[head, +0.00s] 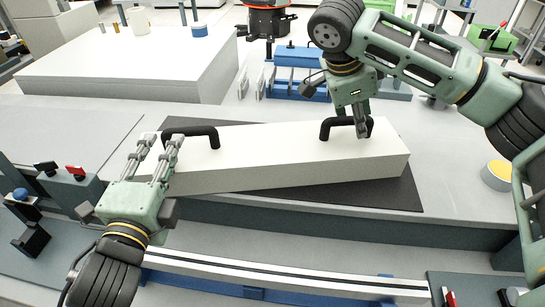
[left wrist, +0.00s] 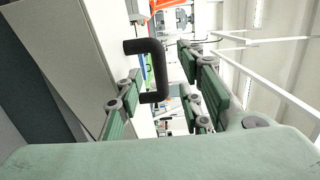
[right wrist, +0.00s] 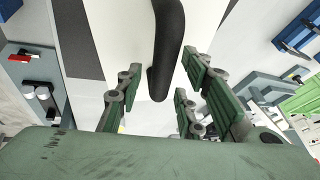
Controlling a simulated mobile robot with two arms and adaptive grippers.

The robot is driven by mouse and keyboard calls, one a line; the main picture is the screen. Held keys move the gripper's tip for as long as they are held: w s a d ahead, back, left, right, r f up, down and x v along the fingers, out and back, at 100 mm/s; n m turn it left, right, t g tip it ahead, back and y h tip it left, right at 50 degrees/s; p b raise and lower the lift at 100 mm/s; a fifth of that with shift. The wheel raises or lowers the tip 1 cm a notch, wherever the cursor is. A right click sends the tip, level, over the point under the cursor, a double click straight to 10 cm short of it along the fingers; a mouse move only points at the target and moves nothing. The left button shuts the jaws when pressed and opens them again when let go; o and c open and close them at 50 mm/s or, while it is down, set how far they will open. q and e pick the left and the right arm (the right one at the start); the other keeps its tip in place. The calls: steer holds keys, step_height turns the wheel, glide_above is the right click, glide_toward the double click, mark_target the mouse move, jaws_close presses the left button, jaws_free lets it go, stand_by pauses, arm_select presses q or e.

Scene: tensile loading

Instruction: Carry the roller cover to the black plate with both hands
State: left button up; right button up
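The roller cover (head: 270,160) is a long white box with two black handles on top. It lies over the black plate (head: 404,193), turned slightly against it; the plate shows at the right, the front and the back left. My left gripper (head: 160,150) is open at the cover's left end, with the left handle (left wrist: 157,70) between its spread fingers in the left wrist view. My right gripper (head: 361,128) is open at the right handle (right wrist: 165,50), which lies between its fingers in the right wrist view. Neither gripper visibly clamps a handle. The cover's underside is hidden.
A large white block (head: 120,65) stands at the back left. A blue fixture (head: 298,57) stands behind the cover. A yellow-and-white roll (head: 497,175) lies at the right. A white rail (head: 290,275) runs along the front.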

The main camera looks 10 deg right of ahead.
steer(key=v, duration=1.1)
steer(key=shift+r, duration=0.35)
steer(key=shift+a+f, duration=0.1)
